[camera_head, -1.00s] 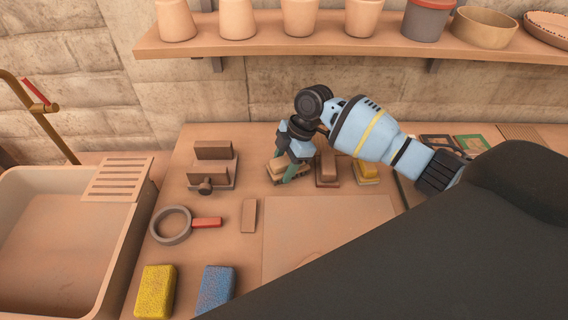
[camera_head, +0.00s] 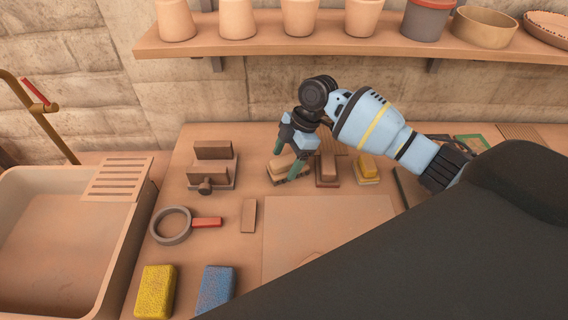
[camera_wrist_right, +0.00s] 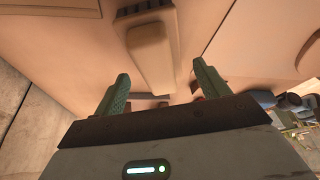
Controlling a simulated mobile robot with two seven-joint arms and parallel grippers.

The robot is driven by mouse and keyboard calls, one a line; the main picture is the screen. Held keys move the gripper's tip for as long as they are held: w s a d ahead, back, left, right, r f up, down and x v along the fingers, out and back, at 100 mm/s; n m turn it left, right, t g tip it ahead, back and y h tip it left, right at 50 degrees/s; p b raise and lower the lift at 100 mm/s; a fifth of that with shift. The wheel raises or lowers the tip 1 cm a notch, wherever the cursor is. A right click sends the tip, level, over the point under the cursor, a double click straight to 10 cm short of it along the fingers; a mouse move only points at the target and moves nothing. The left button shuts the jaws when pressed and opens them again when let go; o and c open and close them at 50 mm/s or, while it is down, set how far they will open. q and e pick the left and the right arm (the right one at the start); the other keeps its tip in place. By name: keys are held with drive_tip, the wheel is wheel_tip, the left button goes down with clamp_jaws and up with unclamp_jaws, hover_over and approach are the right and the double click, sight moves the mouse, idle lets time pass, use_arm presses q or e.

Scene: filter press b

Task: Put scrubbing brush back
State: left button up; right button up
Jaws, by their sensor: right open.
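The scrubbing brush (camera_head: 280,165), with a pale tan handle over a darker base, lies at the back of the work table, left of two similar block-shaped tools. My right gripper (camera_head: 284,166) is over it with its green fingers spread, one on each side in the picture. In the right wrist view, a long tan handle (camera_wrist_right: 150,58), which looks like the brush's, lies beyond and between the open fingers (camera_wrist_right: 162,72). A dark ridged part shows at its far end. I cannot tell whether a finger touches the brush. My left gripper is out of view.
A brown tool (camera_head: 327,168) and a yellow-topped one (camera_head: 368,168) stand close right of the brush. A wooden holder (camera_head: 212,168) is to its left. A ring-headed tool (camera_head: 171,226), two sponges and a flat board (camera_head: 325,235) are nearer. A shelf (camera_head: 340,46) with pots is above.

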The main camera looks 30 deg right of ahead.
sight(291, 158)
drive_tip(key=shift+d+r, duration=1.1)
drive_tip(key=shift+r, duration=0.05)
drive_tip(key=d, duration=0.3)
drive_tip(key=d+b, duration=0.1)
drive_tip(key=d, duration=0.2)
drive_tip(key=d+b, duration=0.1)
drive_tip(key=d, duration=0.3)
drive_tip(key=shift+s+d, duration=0.1)
drive_tip(key=shift+s, duration=0.3)
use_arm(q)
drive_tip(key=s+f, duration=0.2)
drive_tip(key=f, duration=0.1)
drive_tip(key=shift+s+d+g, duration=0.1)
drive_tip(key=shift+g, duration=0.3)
use_arm(e)
drive_tip(key=shift+d, duration=0.3)
